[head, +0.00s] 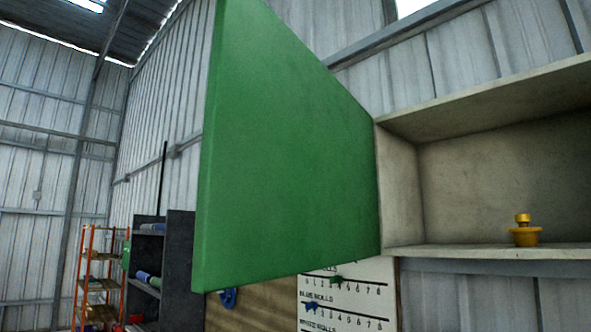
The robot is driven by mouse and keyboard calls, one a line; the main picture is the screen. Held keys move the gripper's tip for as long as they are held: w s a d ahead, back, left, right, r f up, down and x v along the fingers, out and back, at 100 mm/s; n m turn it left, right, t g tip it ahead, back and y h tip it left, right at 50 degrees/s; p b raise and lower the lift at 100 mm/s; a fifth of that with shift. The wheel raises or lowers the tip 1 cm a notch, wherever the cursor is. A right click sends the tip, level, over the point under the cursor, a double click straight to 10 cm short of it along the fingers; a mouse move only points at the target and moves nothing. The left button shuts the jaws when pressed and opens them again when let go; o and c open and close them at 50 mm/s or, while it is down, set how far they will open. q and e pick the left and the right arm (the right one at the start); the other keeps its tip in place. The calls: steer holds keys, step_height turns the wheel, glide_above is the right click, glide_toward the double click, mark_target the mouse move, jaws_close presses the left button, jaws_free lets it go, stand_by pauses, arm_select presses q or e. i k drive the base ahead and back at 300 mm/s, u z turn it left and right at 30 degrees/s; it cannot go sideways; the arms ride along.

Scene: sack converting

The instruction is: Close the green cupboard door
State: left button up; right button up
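The green cupboard door (285,160) stands wide open in the middle of the head view. It is hinged at the left side of a pale wall cupboard (400,190) and swings out towards me on the left. The cupboard's inside is exposed at the right. A yellow knob-topped object (525,232) stands on the cupboard's bottom shelf. No handle shows on the face of the door that I see. Neither of my grippers is in view.
Below the cupboard hangs a white board (348,298) with numbered rows and coloured markers. A dark shelf unit (180,262) stands behind the door at the left, with an orange rack (98,280) farther back. Corrugated metal walls enclose the space.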

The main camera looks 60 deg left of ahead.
mark_target(287, 182)
steer(key=k, duration=0.15)
steer(key=z, duration=2.25)
steer(key=k, duration=1.65)
steer(key=u, duration=2.3)
steer(key=i, duration=0.5)
steer(key=z, duration=1.3)
steer(key=k, duration=0.8)
steer(key=u, duration=0.4)
